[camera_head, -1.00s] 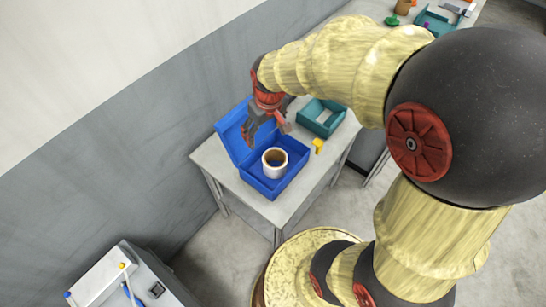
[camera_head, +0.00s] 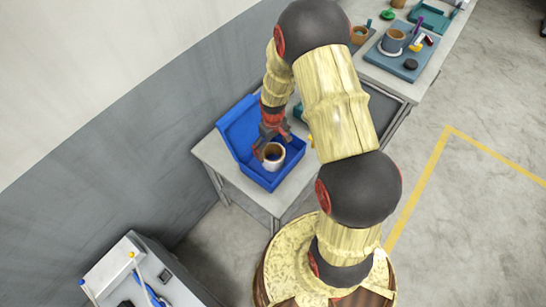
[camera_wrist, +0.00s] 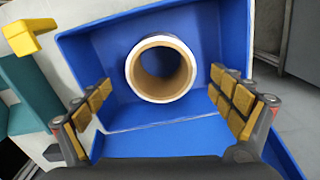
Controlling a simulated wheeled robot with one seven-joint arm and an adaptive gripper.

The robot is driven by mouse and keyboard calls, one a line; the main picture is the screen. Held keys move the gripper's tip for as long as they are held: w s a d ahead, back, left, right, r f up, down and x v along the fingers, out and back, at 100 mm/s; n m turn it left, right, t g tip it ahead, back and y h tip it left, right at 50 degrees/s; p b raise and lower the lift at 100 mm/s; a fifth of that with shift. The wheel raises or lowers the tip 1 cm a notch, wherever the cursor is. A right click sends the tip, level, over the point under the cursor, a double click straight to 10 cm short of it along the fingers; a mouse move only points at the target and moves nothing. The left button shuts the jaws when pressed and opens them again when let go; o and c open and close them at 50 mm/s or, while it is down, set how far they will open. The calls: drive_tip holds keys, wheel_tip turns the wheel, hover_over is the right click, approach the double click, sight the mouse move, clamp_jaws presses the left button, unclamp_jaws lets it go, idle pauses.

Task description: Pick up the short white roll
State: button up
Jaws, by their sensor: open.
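The short white roll (camera_head: 273,156) stands on end in the blue open box (camera_head: 262,183), its brown core showing. In the wrist view the roll (camera_wrist: 161,68) is seen from above, near the top centre, with the blue box floor (camera_wrist: 205,35) around it. My gripper (camera_head: 266,142) hangs just above and behind the roll in the head view. In the wrist view my gripper (camera_wrist: 158,102) is open, with its padded fingers spread to the left and right, and the roll lies between and ahead of them. No contact with the roll shows.
The box's raised lid (camera_head: 236,122) stands behind it. A yellow piece (camera_wrist: 30,35) and a teal tray (camera_wrist: 28,85) are beside the box in the wrist view. A second table (camera_head: 385,75) with cups and trays stands at the upper right.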

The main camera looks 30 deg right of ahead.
wheel_tip(320, 180, down, 5)
drive_tip(key=shift+a+r+b, duration=0.1)
drive_tip(key=shift+b, duration=0.35)
drive_tip(key=shift+c, duration=0.4)
drive_tip(key=c, duration=1.3)
drive_tip(key=shift+c, duration=0.2)
